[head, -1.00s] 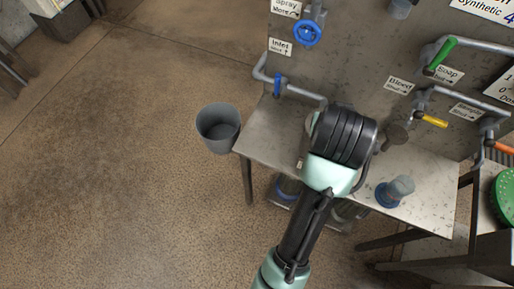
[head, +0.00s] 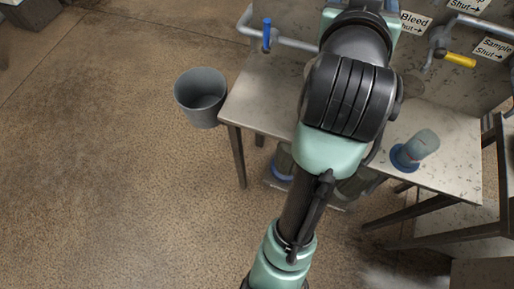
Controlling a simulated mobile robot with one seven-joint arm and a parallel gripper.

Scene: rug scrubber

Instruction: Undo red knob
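No red knob shows in the head view. My arm rises from the bottom of the picture to the top edge, in front of the metal bench (head: 262,105). Its far end runs out at the top, so my gripper is not in view, and I cannot tell whether it holds anything. The arm covers the middle of the bench and part of the panel behind it.
A blue-handled valve (head: 267,35) and a yellow-handled valve (head: 460,60) are on pipes at the back. A clear container with a blue rim (head: 421,146) lies on the bench at right. A grey bucket (head: 201,98) stands left; open floor lies beyond.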

